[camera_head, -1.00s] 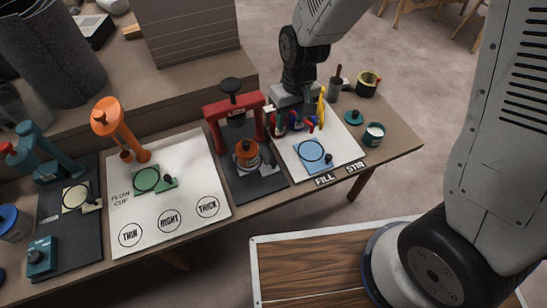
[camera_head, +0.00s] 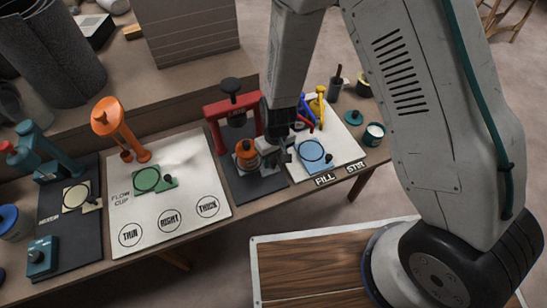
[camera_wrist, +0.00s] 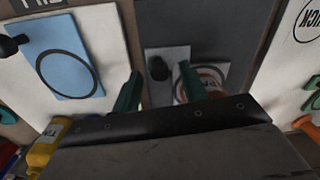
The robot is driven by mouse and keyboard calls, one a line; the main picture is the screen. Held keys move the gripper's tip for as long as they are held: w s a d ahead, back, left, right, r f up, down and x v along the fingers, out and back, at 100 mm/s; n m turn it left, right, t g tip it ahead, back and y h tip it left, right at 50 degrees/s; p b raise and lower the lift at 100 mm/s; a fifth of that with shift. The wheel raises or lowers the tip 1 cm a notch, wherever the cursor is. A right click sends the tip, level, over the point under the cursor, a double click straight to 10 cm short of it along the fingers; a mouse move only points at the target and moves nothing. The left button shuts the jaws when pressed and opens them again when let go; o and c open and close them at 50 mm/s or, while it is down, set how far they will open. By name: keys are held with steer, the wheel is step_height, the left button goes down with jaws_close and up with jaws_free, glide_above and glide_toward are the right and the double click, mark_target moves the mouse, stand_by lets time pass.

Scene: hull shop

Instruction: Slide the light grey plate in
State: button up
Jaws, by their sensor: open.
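The light grey plate (camera_wrist: 176,55) with a black upright knob (camera_wrist: 157,67) lies on the dark base (camera_wrist: 165,28) of the red press station, in the wrist view. An orange-rimmed round can (camera_wrist: 212,74) stands at the plate's right there, partly behind a finger. My gripper (camera_wrist: 160,72) is open, its two green fingers on either side of the knob, with nothing held. I cannot tell its height above the knob. In the head view my gripper (camera_head: 276,155) is just right of the orange can (camera_head: 246,155) and hides most of the plate.
The red press (camera_head: 210,112) stands behind the can. A blue plate (camera_head: 313,163) lies on the white board to the right. A green plate (camera_head: 166,183) lies on the left board, below an orange stand (camera_head: 122,128). Coloured handles stand behind my gripper.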

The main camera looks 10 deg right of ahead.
steer(key=shift+f, duration=0.2)
jaws_close()
steer(key=shift+w+a, duration=0.2)
steer(key=shift+w, duration=0.5)
steer(key=shift+w+a, duration=0.25)
steer(key=shift+w, duration=0.45)
steer(key=shift+w+a, duration=0.2)
steer(key=shift+w, duration=0.5)
jaws_free()
steer(key=shift+r, duration=0.1)
step_height(320, 180, up, 8)
steer(key=shift+d, duration=0.25)
